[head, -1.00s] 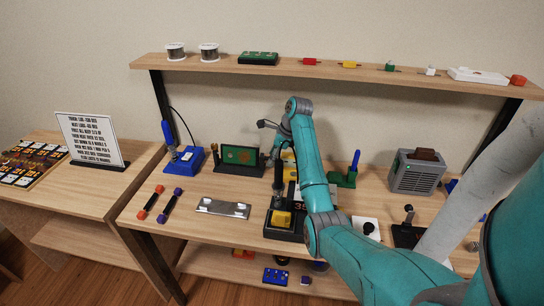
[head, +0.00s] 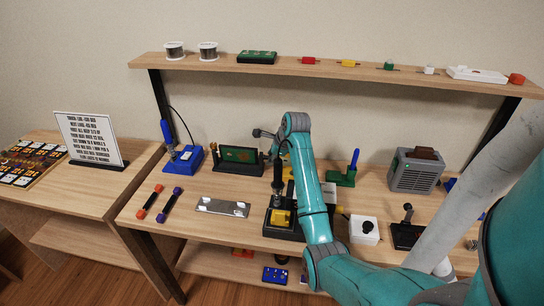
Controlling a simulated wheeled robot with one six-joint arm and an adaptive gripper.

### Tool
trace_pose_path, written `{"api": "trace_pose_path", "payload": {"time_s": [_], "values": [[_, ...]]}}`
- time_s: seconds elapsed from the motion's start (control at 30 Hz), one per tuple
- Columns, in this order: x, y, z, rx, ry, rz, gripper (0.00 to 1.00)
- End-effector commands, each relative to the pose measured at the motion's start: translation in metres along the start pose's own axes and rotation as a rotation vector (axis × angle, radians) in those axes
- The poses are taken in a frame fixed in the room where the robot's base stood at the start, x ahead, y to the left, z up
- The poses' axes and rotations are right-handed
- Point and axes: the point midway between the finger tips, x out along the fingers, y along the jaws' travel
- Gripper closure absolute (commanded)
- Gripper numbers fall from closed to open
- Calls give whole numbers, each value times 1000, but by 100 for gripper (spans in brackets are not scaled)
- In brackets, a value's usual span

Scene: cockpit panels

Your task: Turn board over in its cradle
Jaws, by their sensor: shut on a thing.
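The green board (head: 239,154) stands in its dark cradle (head: 238,170) at the back left of the bench, its broad face towards me. Small yellowish marks show at the ends of the cradle.
A blue soldering stand (head: 184,158) is left of the cradle. A black-based fixture with a yellow block (head: 281,217) stands in front, close to my arm. A grey metal plate (head: 223,207) lies front left. A green stand (head: 342,177) and grey box (head: 415,172) are on the right.

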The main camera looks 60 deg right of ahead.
Motion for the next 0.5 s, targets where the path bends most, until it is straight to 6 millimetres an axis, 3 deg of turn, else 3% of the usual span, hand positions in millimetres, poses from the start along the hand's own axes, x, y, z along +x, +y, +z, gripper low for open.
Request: {"api": "trace_pose_path", "payload": {"time_s": [0.4, 0.43, 0.5], "values": [[0, 1, -1, -12, 3, -28, 99], [0, 1, -1, -12, 3, -28, 57], [0, 1, -1, -12, 3, -28, 39]]}}
